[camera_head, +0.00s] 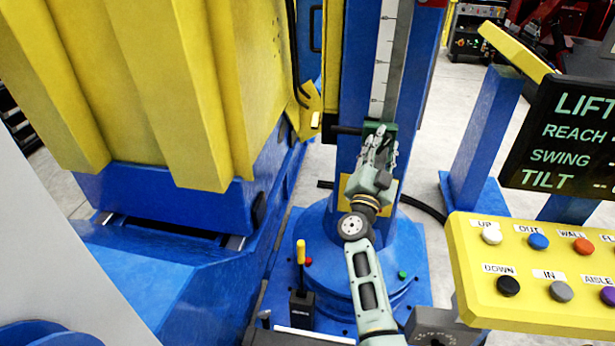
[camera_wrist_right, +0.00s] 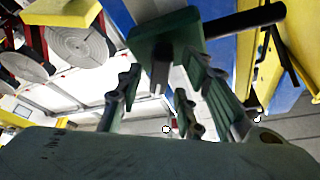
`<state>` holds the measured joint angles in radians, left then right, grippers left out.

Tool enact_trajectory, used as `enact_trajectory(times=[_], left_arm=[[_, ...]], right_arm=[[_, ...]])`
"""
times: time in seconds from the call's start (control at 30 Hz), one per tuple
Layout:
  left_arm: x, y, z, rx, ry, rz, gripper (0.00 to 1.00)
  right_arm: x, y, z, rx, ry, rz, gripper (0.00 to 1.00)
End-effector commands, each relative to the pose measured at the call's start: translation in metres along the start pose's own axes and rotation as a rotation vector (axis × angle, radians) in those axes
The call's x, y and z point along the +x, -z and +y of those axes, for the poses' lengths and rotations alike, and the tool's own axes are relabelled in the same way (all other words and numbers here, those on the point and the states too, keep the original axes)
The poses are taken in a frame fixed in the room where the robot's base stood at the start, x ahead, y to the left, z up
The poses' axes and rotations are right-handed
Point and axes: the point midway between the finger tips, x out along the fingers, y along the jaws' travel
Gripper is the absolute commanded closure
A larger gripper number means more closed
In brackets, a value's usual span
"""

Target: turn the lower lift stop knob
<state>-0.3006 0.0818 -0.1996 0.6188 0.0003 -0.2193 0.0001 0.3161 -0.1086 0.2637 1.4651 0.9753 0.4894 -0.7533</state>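The lower lift stop is a dark green block (camera_head: 378,128) on the scale of the blue column, with a black rod (camera_head: 346,130) sticking out to its left. In the right wrist view the green block (camera_wrist_right: 160,38) and its black rod (camera_wrist_right: 245,21) are just beyond my fingers. My right gripper (camera_head: 378,143) is at the block, its fingers pointing up at it and partly covering it. In the wrist view the fingers (camera_wrist_right: 172,92) are spread apart with nothing seen clamped between them. I cannot tell whether they touch the block. My left gripper is not in view.
A yellow button panel (camera_head: 530,285) and a black display (camera_head: 565,140) stand at the right. A large yellow ribbed body (camera_head: 150,80) on a blue base fills the left. A yellow-handled lever (camera_head: 301,252) stands near the column's foot.

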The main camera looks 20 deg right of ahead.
Motion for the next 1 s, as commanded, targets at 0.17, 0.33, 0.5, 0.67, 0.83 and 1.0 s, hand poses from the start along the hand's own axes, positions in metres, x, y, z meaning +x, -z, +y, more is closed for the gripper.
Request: enact_trajectory(times=[0.17, 0.33, 0.5, 0.67, 0.83, 1.0], left_arm=[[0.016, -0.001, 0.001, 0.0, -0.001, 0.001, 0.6], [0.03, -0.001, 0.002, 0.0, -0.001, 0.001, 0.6], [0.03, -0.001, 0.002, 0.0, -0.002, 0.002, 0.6], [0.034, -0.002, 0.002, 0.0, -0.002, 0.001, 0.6], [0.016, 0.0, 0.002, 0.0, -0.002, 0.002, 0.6], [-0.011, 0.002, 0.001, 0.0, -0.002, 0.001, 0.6]], right_arm=[[-0.001, -0.003, 0.003, -0.149, 0.063, 0.002, 0.66], [-0.002, -0.004, 0.002, -0.321, 0.135, 0.002, 0.66], [-0.028, -0.002, 0.004, -0.363, 0.15, -0.005, 0.66], [-0.06, -0.001, 0.009, -0.362, 0.15, -0.004, 0.66], [-0.076, 0.011, -0.005, -0.391, 0.186, -0.013, 0.66], [-0.082, 0.014, -0.034, -0.471, 0.281, -0.05, 0.66]])
